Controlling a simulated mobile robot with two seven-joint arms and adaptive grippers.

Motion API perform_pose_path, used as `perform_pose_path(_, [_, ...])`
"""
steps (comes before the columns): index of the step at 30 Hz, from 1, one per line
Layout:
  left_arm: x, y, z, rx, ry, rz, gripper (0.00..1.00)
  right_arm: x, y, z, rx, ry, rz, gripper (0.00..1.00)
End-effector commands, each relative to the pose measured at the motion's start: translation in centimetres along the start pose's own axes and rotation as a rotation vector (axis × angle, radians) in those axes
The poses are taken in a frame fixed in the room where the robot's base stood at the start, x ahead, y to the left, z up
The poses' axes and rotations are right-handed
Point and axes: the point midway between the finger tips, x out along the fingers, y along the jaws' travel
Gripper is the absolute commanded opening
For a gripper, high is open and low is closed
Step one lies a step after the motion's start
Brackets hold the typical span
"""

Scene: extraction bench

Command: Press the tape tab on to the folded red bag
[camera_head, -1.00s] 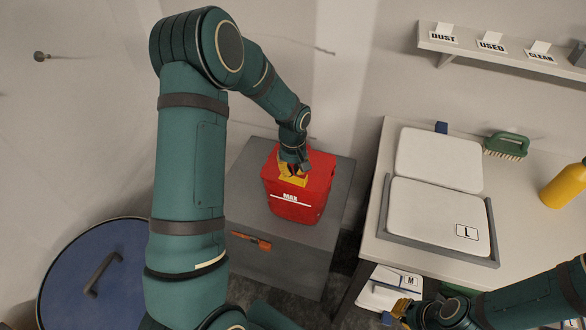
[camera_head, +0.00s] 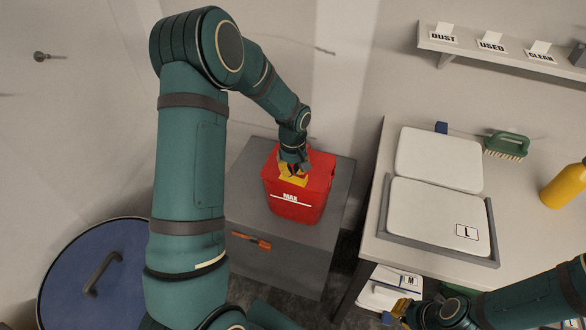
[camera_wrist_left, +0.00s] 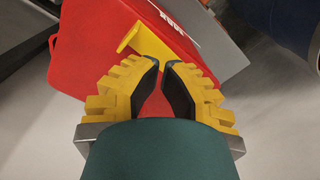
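The red bag (camera_head: 312,190) stands on a grey box, its white MAX mark facing forward. It also fills the upper middle of the left wrist view (camera_wrist_left: 85,45). The yellow tape tab (camera_head: 291,181) is on the bag's top; in the left wrist view (camera_wrist_left: 150,42) it looks bent, with one part raised. Whether it lies flat on the bag is unclear. My left gripper (camera_head: 294,168) is over the bag at the tab. My right gripper (camera_head: 402,308) is low at the right, away from the bag.
The grey box (camera_head: 255,198) has an orange latch (camera_head: 252,240) on its front. A blue round lid (camera_head: 120,262) is at lower left.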

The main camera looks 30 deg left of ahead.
Motion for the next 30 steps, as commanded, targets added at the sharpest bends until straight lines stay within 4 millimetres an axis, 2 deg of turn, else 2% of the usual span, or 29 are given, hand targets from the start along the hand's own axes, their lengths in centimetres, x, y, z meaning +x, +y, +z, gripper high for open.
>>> perform_pose_path(30, [1.2,0.0,0.0,0.000,0.000,0.000,0.00,0.9,0.3,0.1,0.000,0.000,0.000,0.00])
